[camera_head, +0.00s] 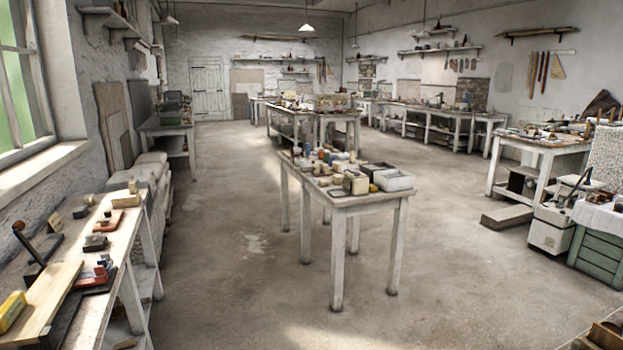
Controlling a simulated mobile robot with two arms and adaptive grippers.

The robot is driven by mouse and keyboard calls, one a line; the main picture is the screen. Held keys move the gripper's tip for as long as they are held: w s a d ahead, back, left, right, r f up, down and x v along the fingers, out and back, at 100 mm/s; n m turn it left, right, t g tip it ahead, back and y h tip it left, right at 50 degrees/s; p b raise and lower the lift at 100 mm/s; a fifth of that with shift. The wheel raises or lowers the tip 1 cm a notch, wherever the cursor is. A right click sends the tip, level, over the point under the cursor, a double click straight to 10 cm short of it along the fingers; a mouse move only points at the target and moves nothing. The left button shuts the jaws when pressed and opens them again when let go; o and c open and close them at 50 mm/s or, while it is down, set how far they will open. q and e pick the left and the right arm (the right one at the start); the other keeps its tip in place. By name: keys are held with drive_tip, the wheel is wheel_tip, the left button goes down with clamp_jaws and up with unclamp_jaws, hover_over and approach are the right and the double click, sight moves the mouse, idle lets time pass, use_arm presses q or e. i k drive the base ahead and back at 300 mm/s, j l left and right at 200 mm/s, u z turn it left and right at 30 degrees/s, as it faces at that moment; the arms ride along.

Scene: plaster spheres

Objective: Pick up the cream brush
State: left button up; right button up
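I cannot make out a cream brush for certain; the small items are too far off or too small to tell apart. A cream block-like item (355,183) stands near the front edge of the middle table (345,203), among several small jars and blocks. Another small cream item (133,187) stands at the far end of the left bench (120,235). Neither of my grippers is in view.
A white tray-like box (394,180) is at the middle table's right end. A yellow block (11,311) and a pale board (47,300) lie on the near left bench. A green crate (597,254) and low plank (507,217) are right. Floor around the middle table is open.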

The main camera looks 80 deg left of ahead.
sight(88, 200)
drive_tip(key=u, duration=4.1)
drive_tip(key=i+l+z, duration=0.35)
drive_tip(key=i, duration=0.65)
drive_tip(key=i+z, duration=0.3)
drive_tip(key=i, duration=2.5)
drive_tip(key=i+l+u, duration=0.15)
drive_tip(key=i+u, duration=0.3)
drive_tip(key=i, duration=0.15)
drive_tip(key=i+l+u, duration=0.85)
drive_tip(key=i, duration=0.2)
